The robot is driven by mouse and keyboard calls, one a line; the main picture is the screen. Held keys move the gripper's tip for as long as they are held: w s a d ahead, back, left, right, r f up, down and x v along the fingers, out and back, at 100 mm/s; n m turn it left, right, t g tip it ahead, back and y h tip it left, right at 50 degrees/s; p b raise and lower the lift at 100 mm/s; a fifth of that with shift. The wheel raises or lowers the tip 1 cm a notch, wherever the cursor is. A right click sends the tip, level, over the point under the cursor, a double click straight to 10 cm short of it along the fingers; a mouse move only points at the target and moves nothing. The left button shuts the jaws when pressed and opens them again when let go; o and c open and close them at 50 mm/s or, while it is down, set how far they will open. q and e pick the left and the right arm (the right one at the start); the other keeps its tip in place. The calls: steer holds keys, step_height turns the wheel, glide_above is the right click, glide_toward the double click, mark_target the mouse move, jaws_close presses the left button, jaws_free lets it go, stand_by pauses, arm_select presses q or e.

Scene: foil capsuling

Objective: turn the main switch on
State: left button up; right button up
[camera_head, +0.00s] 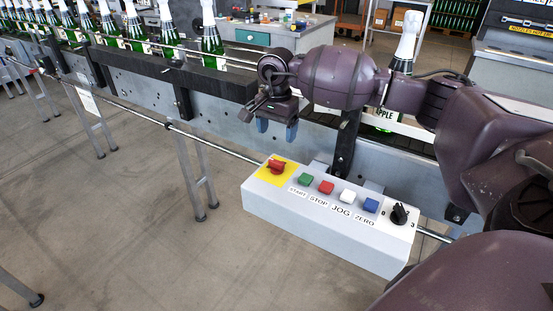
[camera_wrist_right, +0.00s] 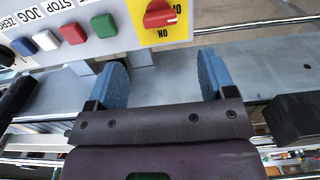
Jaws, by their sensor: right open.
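The main switch is a red rotary knob (camera_head: 277,166) on a yellow plate (camera_head: 267,175) at the left end of the grey control box (camera_head: 322,220). In the right wrist view the knob (camera_wrist_right: 160,14) shows at the top, with "ON" printed below it and another label partly cut off above. Its handle lies roughly crosswise there; I cannot tell its setting for sure. My right gripper (camera_head: 276,128) is open and empty, its blue fingers pointing down behind and above the knob, apart from it. In the wrist view its fingers (camera_wrist_right: 163,74) are spread wide. My left gripper is out of view.
The box also carries green (camera_head: 305,179), red (camera_head: 326,187), white (camera_head: 347,196) and blue (camera_head: 370,205) buttons and a black selector (camera_head: 399,214). The conveyor (camera_head: 222,88) with foil-topped bottles runs behind. Open floor (camera_head: 120,220) lies left of the box.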

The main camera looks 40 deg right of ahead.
mark_target(276, 161)
step_height(276, 161, down, 10)
steer(key=shift+r+b, duration=0.1)
steer(key=shift+b, duration=0.2)
steer(key=shift+a, duration=0.1)
steer(key=c, duration=0.9)
